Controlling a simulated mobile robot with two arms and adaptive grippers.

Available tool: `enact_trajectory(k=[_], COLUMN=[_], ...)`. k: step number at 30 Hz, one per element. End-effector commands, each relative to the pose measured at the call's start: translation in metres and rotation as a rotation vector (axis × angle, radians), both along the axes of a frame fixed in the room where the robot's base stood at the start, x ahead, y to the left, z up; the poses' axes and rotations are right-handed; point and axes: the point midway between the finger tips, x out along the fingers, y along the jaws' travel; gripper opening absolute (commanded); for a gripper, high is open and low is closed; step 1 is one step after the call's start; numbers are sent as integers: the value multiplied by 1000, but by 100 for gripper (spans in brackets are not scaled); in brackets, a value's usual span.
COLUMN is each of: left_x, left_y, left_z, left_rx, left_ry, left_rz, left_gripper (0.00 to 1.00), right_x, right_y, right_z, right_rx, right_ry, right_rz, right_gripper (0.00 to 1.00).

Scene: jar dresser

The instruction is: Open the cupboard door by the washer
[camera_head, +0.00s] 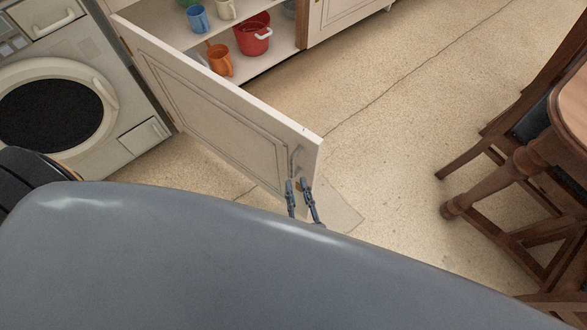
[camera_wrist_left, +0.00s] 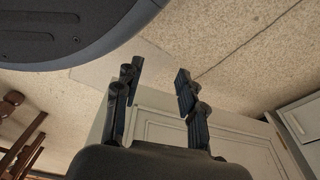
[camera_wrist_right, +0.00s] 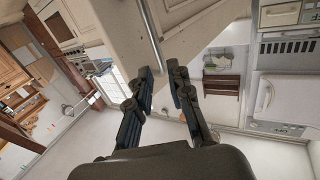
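The cream cupboard door (camera_head: 220,110) next to the washer (camera_head: 60,105) stands wide open, swung out from the cupboard. Its metal bar handle (camera_head: 296,158) is near the free edge. My right gripper (camera_head: 299,186) is at the lower end of this handle, its fingers apart. In the right wrist view the handle (camera_wrist_right: 150,30) ends close to the fingertips of the right gripper (camera_wrist_right: 161,70); I see no firm hold. My left gripper (camera_wrist_left: 157,72) is open and empty in the left wrist view, with the door panel (camera_wrist_left: 210,140) beyond it. It is hidden in the head view.
The open cupboard shows a red pot (camera_head: 252,36), an orange mug (camera_head: 219,60) and a blue mug (camera_head: 198,19) on its shelves. A wooden chair (camera_head: 500,160) and a round wooden table (camera_head: 572,108) stand at the right. The floor (camera_head: 400,120) between is clear.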

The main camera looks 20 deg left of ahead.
Motion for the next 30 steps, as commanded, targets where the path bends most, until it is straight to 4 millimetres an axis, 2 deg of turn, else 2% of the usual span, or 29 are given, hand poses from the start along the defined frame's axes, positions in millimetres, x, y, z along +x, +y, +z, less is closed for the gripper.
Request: enact_trajectory(k=[3, 9, 20, 23, 26, 30], left_x=[1, 1, 1, 3, 12, 38], left_y=[0, 0, 0, 0, -2, -6], left_z=[0, 0, 0, 1, 6, 26], left_rx=[0, 1, 1, 0, -2, -8], left_ry=[-1, -1, -2, -5, -17, -55], left_rz=[-1, -1, -1, -1, 0, 2], left_gripper=[40, 40, 40, 40, 40, 40], right_x=[-21, -41, -45, -42, -24, 24], right_y=[-14, -28, -31, -33, -45, -80], right_z=[-1, 0, 0, -5, -28, -92], right_rx=[-2, 1, 1, 2, 10, 66], right_ry=[3, 1, -1, 12, 88, 337], right_rz=[-1, -3, -3, -7, -25, -74], right_gripper=[20, 20, 20, 0, 0, 0])
